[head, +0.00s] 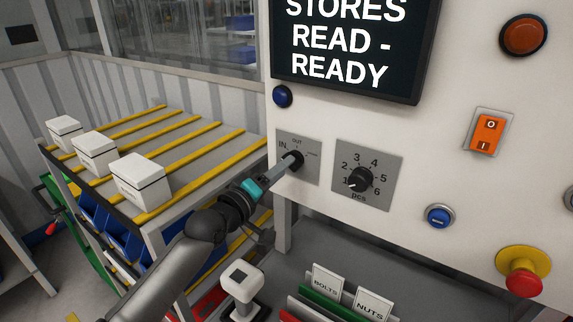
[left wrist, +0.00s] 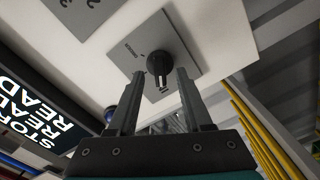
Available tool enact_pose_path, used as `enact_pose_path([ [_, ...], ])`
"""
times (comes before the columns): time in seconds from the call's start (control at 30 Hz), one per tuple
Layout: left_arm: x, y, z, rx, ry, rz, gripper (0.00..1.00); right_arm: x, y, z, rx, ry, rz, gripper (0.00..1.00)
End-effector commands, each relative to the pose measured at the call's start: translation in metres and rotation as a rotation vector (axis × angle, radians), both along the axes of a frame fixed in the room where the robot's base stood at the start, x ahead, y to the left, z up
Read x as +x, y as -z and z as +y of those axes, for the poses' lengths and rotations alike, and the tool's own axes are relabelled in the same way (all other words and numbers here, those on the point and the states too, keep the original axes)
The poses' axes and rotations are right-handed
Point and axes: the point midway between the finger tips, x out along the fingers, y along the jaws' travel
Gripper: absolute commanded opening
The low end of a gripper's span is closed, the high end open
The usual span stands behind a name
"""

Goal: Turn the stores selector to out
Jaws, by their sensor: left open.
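The stores selector is a black knob (left wrist: 158,62) on a grey plate (head: 311,173) on the white panel, below the screen. In the head view the plate reads IN at left and OUT at top; a third label at right is too small to read. My left gripper (head: 291,162) is open at the knob and hides much of it. In the left wrist view the fingertips (left wrist: 160,75) stand either side of the knob, with gaps visible. A pale mark on the knob points down in that view. My right gripper is not in view.
A pcs dial (head: 360,179) sits close right of the selector. A blue button (head: 282,96) is above it. The screen (head: 345,45) reads STORES READ - READY. White boxes (head: 140,181) stand on a striped rack at left.

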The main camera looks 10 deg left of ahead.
Motion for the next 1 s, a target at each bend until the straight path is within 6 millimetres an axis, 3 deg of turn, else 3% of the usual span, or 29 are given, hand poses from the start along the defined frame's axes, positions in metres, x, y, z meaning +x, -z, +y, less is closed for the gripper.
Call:
enact_pose_path([
  [0.23, 0.020, 0.000, -0.008, -0.001, 0.000, -0.001, 0.50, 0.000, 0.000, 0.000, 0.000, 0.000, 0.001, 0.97],
  [0.63, 0.024, 0.000, -0.010, -0.001, 0.000, 0.000, 0.49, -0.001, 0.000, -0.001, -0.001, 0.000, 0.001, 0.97],
  [1.0, 0.024, 0.000, -0.010, -0.001, 0.000, 0.000, 0.07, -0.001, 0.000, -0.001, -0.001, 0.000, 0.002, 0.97],
])
